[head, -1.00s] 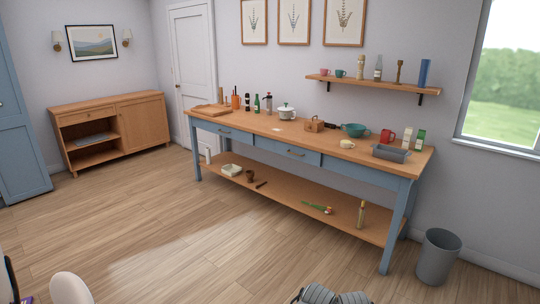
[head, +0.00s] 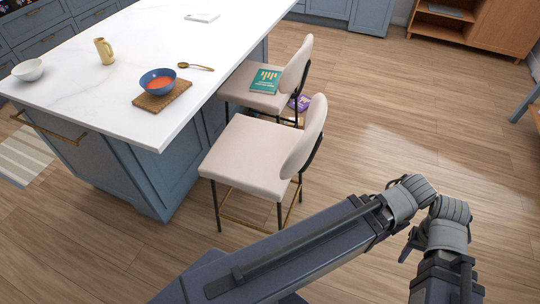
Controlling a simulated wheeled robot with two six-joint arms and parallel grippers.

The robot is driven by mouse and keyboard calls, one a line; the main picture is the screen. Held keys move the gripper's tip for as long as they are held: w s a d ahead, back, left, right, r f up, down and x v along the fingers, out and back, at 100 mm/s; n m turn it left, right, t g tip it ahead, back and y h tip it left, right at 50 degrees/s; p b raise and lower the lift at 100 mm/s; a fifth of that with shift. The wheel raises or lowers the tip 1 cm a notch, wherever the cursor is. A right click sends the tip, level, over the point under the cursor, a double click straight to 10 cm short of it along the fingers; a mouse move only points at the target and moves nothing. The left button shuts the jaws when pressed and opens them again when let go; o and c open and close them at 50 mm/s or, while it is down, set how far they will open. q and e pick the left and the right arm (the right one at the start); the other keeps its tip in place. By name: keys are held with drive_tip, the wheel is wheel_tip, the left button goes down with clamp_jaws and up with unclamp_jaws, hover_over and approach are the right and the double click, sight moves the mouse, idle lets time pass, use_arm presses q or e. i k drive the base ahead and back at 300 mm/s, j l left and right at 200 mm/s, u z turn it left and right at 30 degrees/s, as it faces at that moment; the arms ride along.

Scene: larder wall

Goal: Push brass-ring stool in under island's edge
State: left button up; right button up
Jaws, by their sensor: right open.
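The near stool (head: 248,160) has a cream seat, a rounded cream back on its right side, thin black legs and a brass foot rail low between them. It stands on the floor by the island (head: 110,110), its seat largely outside the worktop's edge. A second cream stool (head: 300,65) stands behind it, with a teal book (head: 265,81) on its seat; its foot rail is mostly hidden. My right gripper (head: 408,250) is open, small and partly hidden by my arm, to the right of the near stool and apart from it. My left gripper is out of view.
A purple packet (head: 300,103) shows low by the far stool. On the island are a blue bowl (head: 158,81) on a wooden board, a yellow jug (head: 104,49), a white bowl (head: 28,70) and a spoon. The wooden floor (head: 400,130) right of the stools is open.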

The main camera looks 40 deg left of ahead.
sight(260, 157)
drive_tip(key=i+l+u, duration=0.25)
drive_tip(key=u, duration=0.25)
drive_tip(key=i+l+u, duration=0.15)
drive_tip(key=l+u, duration=0.15)
drive_tip(key=u, duration=0.2)
drive_tip(key=i+l+u, duration=0.1)
drive_tip(key=l+u, duration=0.7)
drive_tip(key=u, duration=0.15)
drive_tip(key=i, duration=0.05)
